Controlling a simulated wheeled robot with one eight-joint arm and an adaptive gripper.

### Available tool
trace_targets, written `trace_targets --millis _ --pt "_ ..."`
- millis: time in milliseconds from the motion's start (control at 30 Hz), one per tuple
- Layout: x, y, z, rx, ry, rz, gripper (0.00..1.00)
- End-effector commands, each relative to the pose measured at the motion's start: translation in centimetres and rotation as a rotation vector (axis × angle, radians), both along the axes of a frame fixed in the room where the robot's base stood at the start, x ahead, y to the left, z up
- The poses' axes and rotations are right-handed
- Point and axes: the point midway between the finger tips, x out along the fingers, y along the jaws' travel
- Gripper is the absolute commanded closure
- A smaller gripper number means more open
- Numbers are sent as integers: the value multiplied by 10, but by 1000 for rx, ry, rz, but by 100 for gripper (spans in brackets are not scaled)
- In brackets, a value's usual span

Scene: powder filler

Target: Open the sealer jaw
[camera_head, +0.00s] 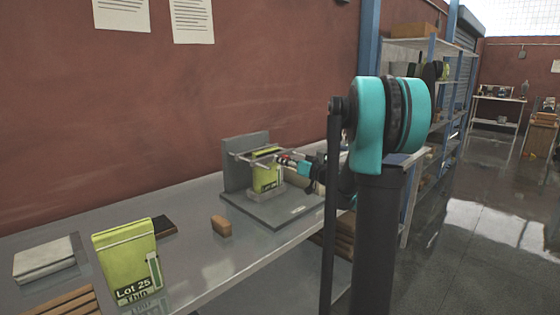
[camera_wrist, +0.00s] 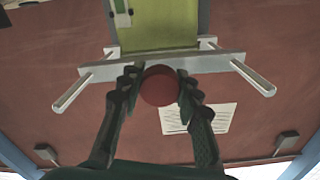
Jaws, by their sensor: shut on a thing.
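The sealer (camera_head: 240,160) stands on the bench as a grey base with an upright back plate. A yellow-green bag (camera_head: 266,178) stands upright in it, and the bag also shows at the top of the wrist view (camera_wrist: 158,28). The sealer jaw is a light grey bar (camera_wrist: 222,61) across the bag, with a rod at each side. A round red knob (camera_wrist: 159,88) sits at the middle of the bar. My gripper (camera_head: 287,161) is at the sealer's front, its fingers (camera_wrist: 158,76) shut on the red knob. Whether the bar presses the bag is unclear.
A second bag, marked Lot 25 (camera_head: 125,262), stands at the near left of the bench (camera_head: 200,270). A brown block (camera_head: 221,226), a dark flat pad (camera_head: 164,226) and a grey box (camera_head: 45,258) lie nearby. Shelves (camera_head: 445,95) stand behind my arm.

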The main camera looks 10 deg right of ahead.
Motion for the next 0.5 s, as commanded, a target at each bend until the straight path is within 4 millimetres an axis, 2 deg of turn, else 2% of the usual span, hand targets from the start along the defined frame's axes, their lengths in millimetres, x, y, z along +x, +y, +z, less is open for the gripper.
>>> trace_targets --millis 33,133,400,433,500 --pt "-9 -8 0 0 0 -5 100" --pt "-20 -16 0 0 0 -4 100" --pt "-22 -17 0 0 0 -2 100" --pt "-22 -17 0 0 0 -2 66" --pt "-22 -17 0 0 0 -2 57"
